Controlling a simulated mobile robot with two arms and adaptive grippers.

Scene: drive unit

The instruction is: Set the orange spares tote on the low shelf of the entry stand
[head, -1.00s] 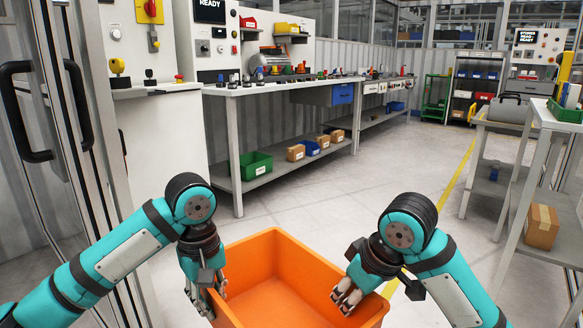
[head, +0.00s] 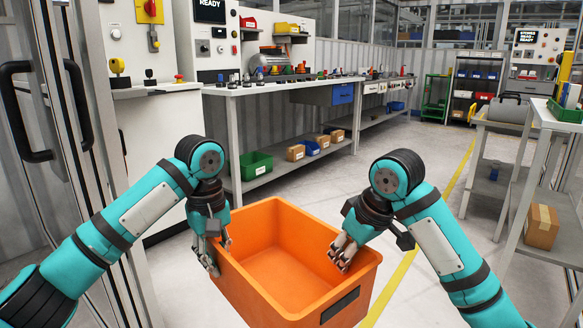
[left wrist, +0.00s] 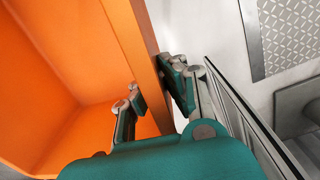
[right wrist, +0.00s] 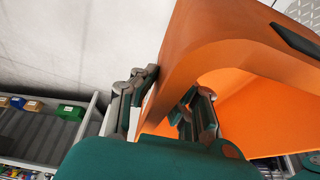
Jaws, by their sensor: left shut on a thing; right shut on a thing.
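The orange tote (head: 283,308) is empty and hangs in front of me, between my two arms. My left gripper (head: 214,256) is shut on its left wall; the left wrist view shows the fingers (left wrist: 150,98) on both sides of the orange wall (left wrist: 135,50). My right gripper (head: 343,252) is shut on its right wall; the right wrist view shows its fingers (right wrist: 160,105) astride the tote's wall (right wrist: 190,70). A dark label plate (head: 340,305) is on the tote's near side. I cannot tell which stand is the entry stand.
A grey bench (head: 290,88) with a lower shelf holding a green bin (head: 251,165) and small boxes stands ahead. At right, a shelved stand (head: 519,248) holds a cardboard box (head: 542,226) on its lower shelf. A glass door is close at left. The middle floor is clear.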

